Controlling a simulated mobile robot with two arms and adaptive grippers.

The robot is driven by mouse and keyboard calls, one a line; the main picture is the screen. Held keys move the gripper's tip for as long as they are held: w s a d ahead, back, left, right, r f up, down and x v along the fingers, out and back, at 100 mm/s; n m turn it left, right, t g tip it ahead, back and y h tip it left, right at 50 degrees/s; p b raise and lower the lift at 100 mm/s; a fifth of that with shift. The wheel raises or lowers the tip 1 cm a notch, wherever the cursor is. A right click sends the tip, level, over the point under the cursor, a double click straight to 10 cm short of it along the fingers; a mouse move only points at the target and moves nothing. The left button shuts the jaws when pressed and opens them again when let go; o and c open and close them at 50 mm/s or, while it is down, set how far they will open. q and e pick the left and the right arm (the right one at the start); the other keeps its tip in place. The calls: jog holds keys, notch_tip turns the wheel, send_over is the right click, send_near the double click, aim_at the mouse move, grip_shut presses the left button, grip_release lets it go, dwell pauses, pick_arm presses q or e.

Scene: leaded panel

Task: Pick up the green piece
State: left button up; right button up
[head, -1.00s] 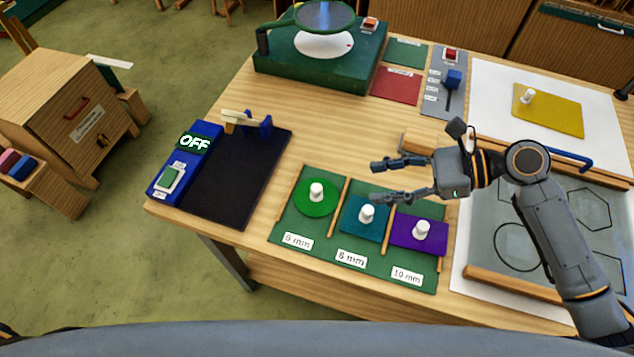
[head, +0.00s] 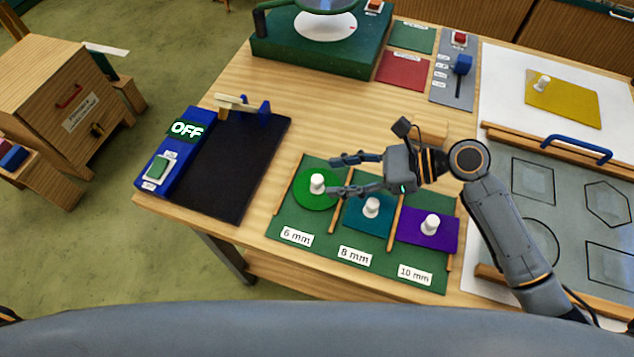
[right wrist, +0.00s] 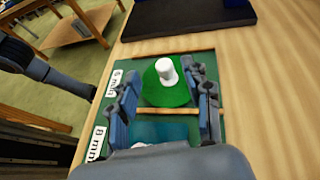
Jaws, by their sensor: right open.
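The green piece (head: 312,196) is a round disc with a white knob (head: 317,183) on top. It lies in the 6 mm section of a green rack (head: 290,222). My right gripper (head: 334,175) is open, its fingers pointing left toward the knob. In the right wrist view the green piece (right wrist: 168,92) lies ahead between the two spread fingers (right wrist: 168,90), with its white knob (right wrist: 166,70) upright. I cannot tell how high the fingers are above it. My left gripper is not in view.
A teal piece (head: 362,219) and a purple piece (head: 425,233), each with a white knob, lie in the 8 mm and 10 mm sections beside it. Wooden strips divide the rack. A black pad with an OFF display (head: 187,130) stands left. A glass panel (head: 560,200) lies right.

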aim_at(322, 179)
jog(key=x, duration=0.2)
jog(key=p+x, duration=0.1)
jog(key=x, duration=0.2)
jog(key=shift+w+a+f, duration=0.15)
jog(key=shift+w+f, duration=0.05)
jog(key=shift+f, duration=0.3)
jog(key=shift+c, duration=0.2)
grip_shut()
